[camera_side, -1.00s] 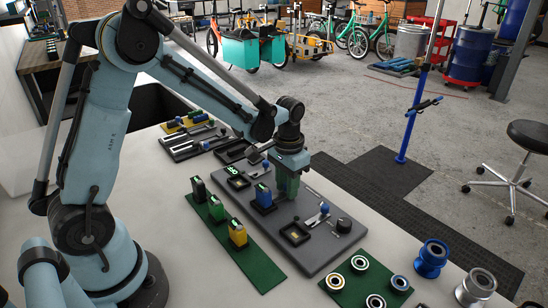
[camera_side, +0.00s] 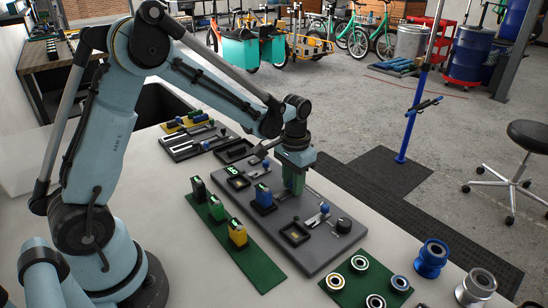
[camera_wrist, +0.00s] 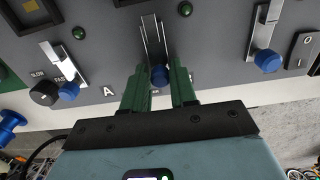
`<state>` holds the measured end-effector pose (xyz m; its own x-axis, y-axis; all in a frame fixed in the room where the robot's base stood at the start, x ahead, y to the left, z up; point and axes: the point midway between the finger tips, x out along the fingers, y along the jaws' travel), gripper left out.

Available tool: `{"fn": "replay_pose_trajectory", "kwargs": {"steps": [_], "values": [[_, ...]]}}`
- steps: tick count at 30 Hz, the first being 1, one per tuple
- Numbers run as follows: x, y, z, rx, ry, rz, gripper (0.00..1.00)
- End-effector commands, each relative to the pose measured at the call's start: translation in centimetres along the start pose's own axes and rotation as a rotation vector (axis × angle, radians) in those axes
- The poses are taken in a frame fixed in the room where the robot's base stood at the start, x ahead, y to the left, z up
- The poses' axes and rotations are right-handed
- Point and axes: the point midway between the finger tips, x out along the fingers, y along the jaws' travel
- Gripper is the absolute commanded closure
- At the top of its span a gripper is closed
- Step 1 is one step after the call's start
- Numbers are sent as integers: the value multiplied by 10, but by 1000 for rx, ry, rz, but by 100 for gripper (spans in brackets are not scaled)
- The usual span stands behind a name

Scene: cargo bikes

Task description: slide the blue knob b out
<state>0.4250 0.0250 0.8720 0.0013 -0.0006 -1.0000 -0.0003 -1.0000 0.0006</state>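In the wrist view a blue knob (camera_wrist: 159,76) sits between the two green fingers of my gripper (camera_wrist: 160,70). The fingers lie close along both sides of it and appear shut on it. A narrow silver guide with a dark slot (camera_wrist: 151,38) runs up the picture from the knob, which is at the guide's lower end. Lettering below the knob is partly hidden, so I cannot read a b there. In the side view my gripper (camera_side: 294,182) points down at the far edge of the grey panel (camera_side: 313,258), and its fingers hide the knob.
Two other blue-knobbed sliders flank mine, one at left (camera_wrist: 68,91) beside a black dial (camera_wrist: 44,93), one at right (camera_wrist: 268,61) beside a rocker switch (camera_wrist: 304,50). A green strip with upright blocks (camera_side: 256,267) lies in front of the panel.

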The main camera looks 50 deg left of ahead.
Motion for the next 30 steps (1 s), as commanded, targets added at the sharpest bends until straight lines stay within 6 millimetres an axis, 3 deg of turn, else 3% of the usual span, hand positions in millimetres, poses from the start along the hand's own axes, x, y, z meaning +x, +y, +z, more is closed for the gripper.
{"fn": "replay_pose_trajectory", "kwargs": {"steps": [11,24,30], "values": [[-1,0,0,0,-1,0,62],[-38,0,0,0,-1,-1,62],[-46,0,1,0,-1,-1,62]]}}
